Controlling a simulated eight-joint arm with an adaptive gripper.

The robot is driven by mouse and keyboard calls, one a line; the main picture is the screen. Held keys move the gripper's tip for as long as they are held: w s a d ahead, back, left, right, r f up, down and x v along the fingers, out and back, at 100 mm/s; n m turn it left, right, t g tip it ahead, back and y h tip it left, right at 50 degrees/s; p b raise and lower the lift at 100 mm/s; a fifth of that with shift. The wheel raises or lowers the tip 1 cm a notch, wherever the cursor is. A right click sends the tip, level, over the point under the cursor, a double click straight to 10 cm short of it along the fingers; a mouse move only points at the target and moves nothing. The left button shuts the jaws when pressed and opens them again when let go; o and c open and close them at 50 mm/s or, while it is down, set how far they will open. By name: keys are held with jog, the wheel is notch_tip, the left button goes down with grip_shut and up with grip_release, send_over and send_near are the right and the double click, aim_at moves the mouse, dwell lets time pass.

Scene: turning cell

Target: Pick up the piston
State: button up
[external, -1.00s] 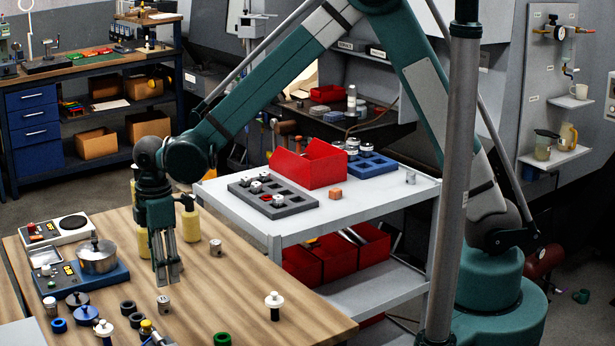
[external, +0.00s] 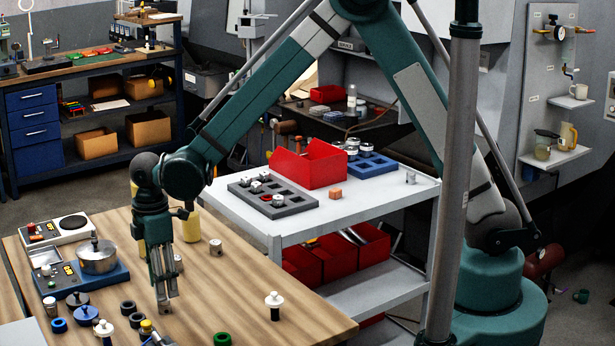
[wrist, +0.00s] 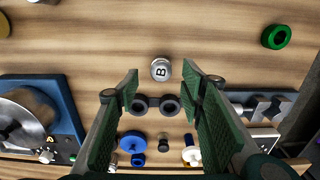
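A short silver cylinder marked B, which looks like the piston (wrist: 160,74), stands on the wooden bench and shows in the wrist view between and just beyond my fingertips. My gripper (wrist: 161,75) is open, with one finger on each side of the cylinder and a visible gap to both. In the external view my gripper (external: 165,300) points down at the bench, its tips low at the cylinder, which they largely hide. I cannot tell the exact tip height.
Two dark rings (wrist: 155,104) lie close by. A green ring (wrist: 275,36) lies farther off. A pot (external: 97,258) stands on a blue base at the left. A white-topped part (external: 274,304) stands to the right. A white cart (external: 350,215) borders the bench.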

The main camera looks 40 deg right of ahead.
aim_at(164, 305)
jog(key=shift+f, duration=0.2)
jog(key=shift+f, duration=2.45)
jog(key=shift+s, duration=0.1)
jog(key=c, duration=1)
